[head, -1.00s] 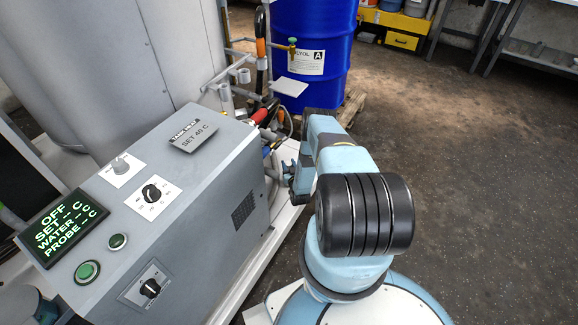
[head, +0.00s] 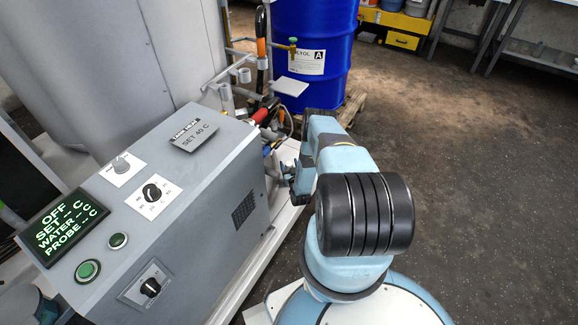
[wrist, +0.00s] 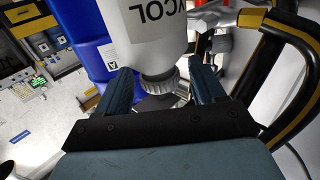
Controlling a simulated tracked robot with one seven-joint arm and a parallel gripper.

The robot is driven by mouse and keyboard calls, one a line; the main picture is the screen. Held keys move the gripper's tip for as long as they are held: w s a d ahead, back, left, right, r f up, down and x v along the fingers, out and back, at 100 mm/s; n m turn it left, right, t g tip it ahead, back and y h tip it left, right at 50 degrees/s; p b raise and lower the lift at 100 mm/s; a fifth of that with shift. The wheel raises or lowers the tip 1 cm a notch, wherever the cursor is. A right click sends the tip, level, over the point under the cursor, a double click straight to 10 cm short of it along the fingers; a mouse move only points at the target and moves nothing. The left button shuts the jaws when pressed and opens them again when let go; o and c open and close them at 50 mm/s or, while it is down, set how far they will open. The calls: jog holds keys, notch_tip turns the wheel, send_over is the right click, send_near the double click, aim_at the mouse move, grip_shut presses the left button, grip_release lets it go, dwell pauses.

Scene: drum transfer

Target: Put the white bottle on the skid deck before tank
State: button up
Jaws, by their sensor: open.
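The white bottle (wrist: 145,45) fills the top middle of the wrist view, with dark lettering on its side. Its ribbed grey cap (wrist: 160,84) points toward my palm. My gripper (wrist: 162,78) is open, with one finger on each side of the cap and bottle neck. I see gaps beside the cap, and no clear grip. In the head view my gripper (head: 292,180) shows only in part beside the control box; I cannot make out the bottle there. The white skid deck (head: 262,262) runs beside the box. The grey tank (head: 100,60) stands at upper left.
The grey control box (head: 150,215) stands close left of my arm. Hoses and pipe fittings (head: 262,112) crowd the area behind it. A blue drum (head: 315,45) stands on a wooden pallet (head: 352,105). The floor to the right is clear. A black-and-yellow tube (wrist: 290,70) passes right of my gripper.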

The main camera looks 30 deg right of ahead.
jog(key=s+a, duration=0.2)
jog(key=s, duration=1)
jog(key=w+d+r+n+g+y, duration=0.2)
jog(key=w+r+g, duration=0.1)
jog(key=w+r, duration=1.95)
jog(key=a+r+g, duration=0.1)
jog(key=a+r, duration=0.2)
jog(key=r, duration=1.3)
jog(key=a+r+g, duration=0.2)
jog(key=r, duration=1.4)
jog(key=s+a+r+g, duration=0.1)
jog(key=s+a+r, duration=0.3)
jog(key=s+r, duration=0.65)
jog(key=s+a+r+g, duration=0.2)
jog(key=s+a+r, duration=0.3)
jog(key=s+r, duration=0.6)
jog(key=s+a+r+g, duration=0.1)
jog(key=s+a+r, duration=0.2)
jog(key=s, duration=1.2)
jog(key=s+a+r+g+y, duration=0.1)
jog(key=s+a+r+g, duration=0.1)
jog(key=s, duration=1.4)
jog(key=shift+s+a+r, duration=0.25)
jog(key=shift+a+r, duration=0.15)
jog(key=shift+r, duration=0.1)
